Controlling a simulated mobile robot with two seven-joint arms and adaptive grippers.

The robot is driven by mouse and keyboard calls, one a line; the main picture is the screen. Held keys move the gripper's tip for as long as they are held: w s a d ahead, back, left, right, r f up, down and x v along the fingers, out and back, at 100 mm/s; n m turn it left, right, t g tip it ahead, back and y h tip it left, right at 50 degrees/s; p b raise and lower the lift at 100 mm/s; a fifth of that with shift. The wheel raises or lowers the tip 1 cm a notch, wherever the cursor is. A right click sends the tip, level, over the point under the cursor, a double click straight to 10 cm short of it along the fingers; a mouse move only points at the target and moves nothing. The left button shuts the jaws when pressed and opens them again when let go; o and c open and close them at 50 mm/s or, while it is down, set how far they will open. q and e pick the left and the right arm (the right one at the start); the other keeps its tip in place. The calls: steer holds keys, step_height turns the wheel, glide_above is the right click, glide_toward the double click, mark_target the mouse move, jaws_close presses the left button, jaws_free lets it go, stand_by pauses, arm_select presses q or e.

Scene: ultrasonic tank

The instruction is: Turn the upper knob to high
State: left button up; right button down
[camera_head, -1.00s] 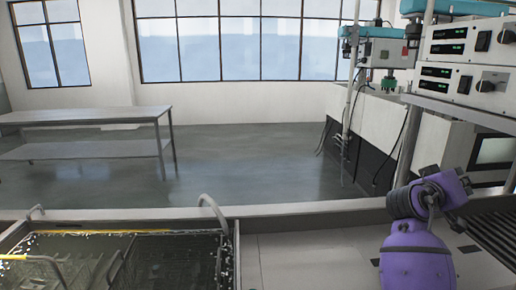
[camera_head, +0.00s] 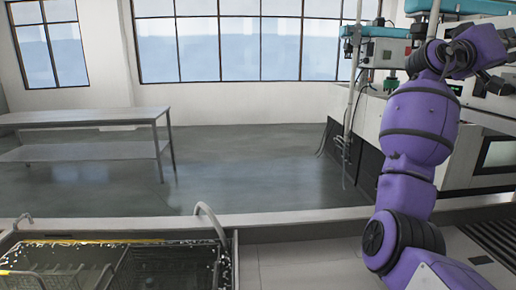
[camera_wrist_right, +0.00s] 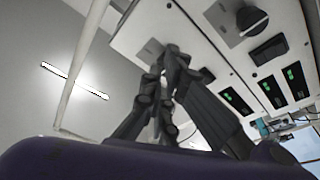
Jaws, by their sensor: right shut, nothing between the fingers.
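Two stacked white control units stand at the upper right of the head view, largely covered by my purple right arm. In the right wrist view the lower unit's dark round knob (camera_wrist_right: 252,20) shows clearly, beside a black switch. The upper unit's panel (camera_wrist_right: 128,40) lies to its left, with a greyish knob (camera_wrist_right: 150,48) partly hidden behind my fingers. My right gripper (camera_wrist_right: 172,58) is shut and empty, its fingertips in front of this upper knob. I cannot tell whether they touch it. The knob's pointer setting cannot be read. My left gripper is not in view.
A tank (camera_head: 232,262) with wire baskets is at the lower left. A metal table (camera_head: 85,118) stands across the open floor. A vertical pole (camera_head: 352,85) and a teal-topped machine (camera_head: 383,48) are left of the units.

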steer(key=x, duration=0.3)
steer(key=f+x, duration=0.1)
steer(key=x, duration=0.1)
steer(key=shift+s+d, duration=0.25)
steer(key=shift+d, duration=0.05)
steer(key=shift+w+r, duration=0.2)
steer(key=shift+w, duration=0.05)
stand_by(0.7)
steer(key=shift+f, duration=0.1)
